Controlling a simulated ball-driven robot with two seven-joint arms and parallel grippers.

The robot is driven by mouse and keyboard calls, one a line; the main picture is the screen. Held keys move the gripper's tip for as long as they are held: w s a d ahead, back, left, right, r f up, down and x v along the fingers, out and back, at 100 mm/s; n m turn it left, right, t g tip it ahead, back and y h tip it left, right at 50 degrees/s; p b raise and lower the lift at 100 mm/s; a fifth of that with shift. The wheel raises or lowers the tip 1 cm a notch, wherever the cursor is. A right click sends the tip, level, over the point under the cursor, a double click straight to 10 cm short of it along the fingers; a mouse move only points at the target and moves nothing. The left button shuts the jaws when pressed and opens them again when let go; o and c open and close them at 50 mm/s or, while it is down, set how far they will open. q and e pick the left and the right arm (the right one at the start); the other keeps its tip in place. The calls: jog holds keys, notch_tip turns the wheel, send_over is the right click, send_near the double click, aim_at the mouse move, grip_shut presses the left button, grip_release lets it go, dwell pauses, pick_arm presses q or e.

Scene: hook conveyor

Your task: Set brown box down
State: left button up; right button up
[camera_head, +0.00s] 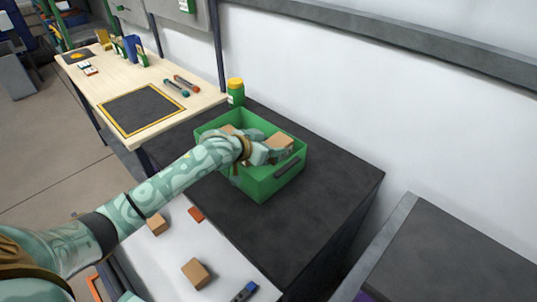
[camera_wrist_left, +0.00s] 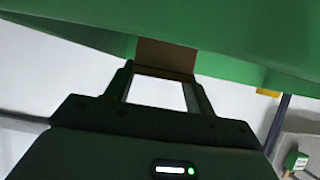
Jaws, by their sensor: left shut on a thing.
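My left arm reaches over a green crate (camera_head: 262,188) on a dark table. My left gripper (camera_head: 268,152) is at the crate's right part, shut on a brown box (camera_head: 281,141). This box shows at about rim height; whether it touches the crate floor is hidden. In the left wrist view the fingers (camera_wrist_left: 164,78) hold the brown box (camera_wrist_left: 166,56) at their tips, with the green crate (camera_wrist_left: 230,25) around it. A second brown box (camera_head: 228,129) sits inside the crate, partly hidden by the arm. My right gripper is out of view.
Two more brown boxes, one (camera_head: 196,273) in front and one (camera_head: 157,224) beside my arm, lie on a white surface (camera_head: 225,262) with an orange piece (camera_head: 196,214). A green jar (camera_head: 236,92) with a yellow lid stands behind the crate. The dark table (camera_head: 330,180) is clear on the right.

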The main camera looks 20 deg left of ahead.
pick_arm(q)
notch_tip(320, 180, down, 3)
jog(key=shift+b, duration=0.35)
jog(key=shift+a+r, duration=0.1)
jog(key=shift+r, duration=0.05)
jog(key=shift+s, duration=0.1)
jog(key=shift+f, duration=0.6)
jog(key=o, duration=1)
jog(key=shift+r, duration=0.35)
jog(key=p+v, duration=0.1)
jog(key=v, duration=0.2)
jog(key=p+v, duration=0.1)
jog(key=v, duration=0.3)
jog(key=p+v, duration=0.1)
jog(key=v, duration=0.3)
jog(key=shift+r+p, duration=0.35)
jog(key=shift+s+a+r, duration=0.15)
jog(key=shift+s, duration=0.3)
